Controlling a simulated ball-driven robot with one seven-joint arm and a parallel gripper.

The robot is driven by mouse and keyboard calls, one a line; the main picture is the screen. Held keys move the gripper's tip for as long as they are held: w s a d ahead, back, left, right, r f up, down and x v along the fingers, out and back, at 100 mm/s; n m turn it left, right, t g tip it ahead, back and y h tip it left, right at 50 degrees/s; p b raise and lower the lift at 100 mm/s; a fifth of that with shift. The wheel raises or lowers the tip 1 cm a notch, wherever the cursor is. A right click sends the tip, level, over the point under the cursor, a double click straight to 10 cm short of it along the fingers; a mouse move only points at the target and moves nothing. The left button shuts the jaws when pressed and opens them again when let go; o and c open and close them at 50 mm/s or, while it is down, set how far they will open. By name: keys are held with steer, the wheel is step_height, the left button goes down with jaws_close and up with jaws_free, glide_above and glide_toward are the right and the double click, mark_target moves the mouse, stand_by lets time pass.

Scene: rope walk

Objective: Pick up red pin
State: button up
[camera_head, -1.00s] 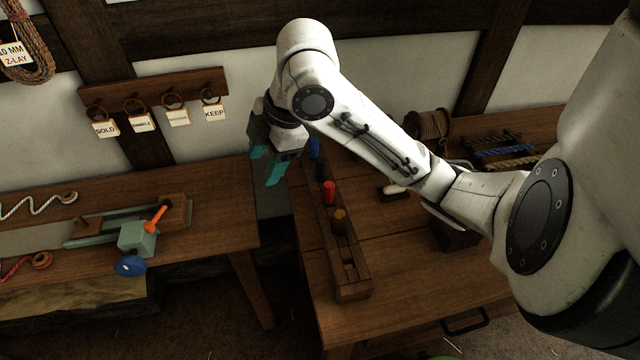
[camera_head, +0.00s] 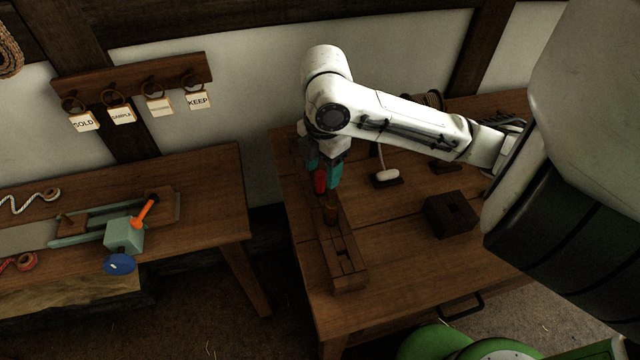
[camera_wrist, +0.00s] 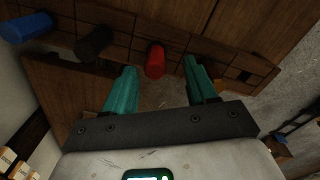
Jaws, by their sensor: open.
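The red pin (camera_head: 320,181) stands upright in a long dark wooden rack (camera_head: 346,274) along the left edge of the right-hand table. My gripper (camera_head: 323,172) is over the rack, close to the red pin, with teal fingers apart. In the wrist view the red pin (camera_wrist: 155,60) shows beyond the open fingertips of my gripper (camera_wrist: 160,72), roughly midway between them. Nothing is held. Whether a finger touches the pin I cannot tell.
In the wrist view a black pin (camera_wrist: 94,42) and a blue pin (camera_wrist: 26,27) stand left of the red pin. A dark block with a hole (camera_head: 451,214) and a white-handled item (camera_head: 387,177) are on the table, right of the rack. The table's front is clear.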

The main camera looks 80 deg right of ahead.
mark_target(320, 189)
steer(key=shift+w+d+f, duration=0.1)
steer(key=shift+w+f, duration=0.05)
steer(key=shift+f, duration=1.05)
steer(key=shift+w+d+f, duration=0.1)
steer(key=shift+w+f, duration=0.05)
steer(key=shift+f, duration=1)
steer(key=shift+c, duration=0.3)
jaws_close()
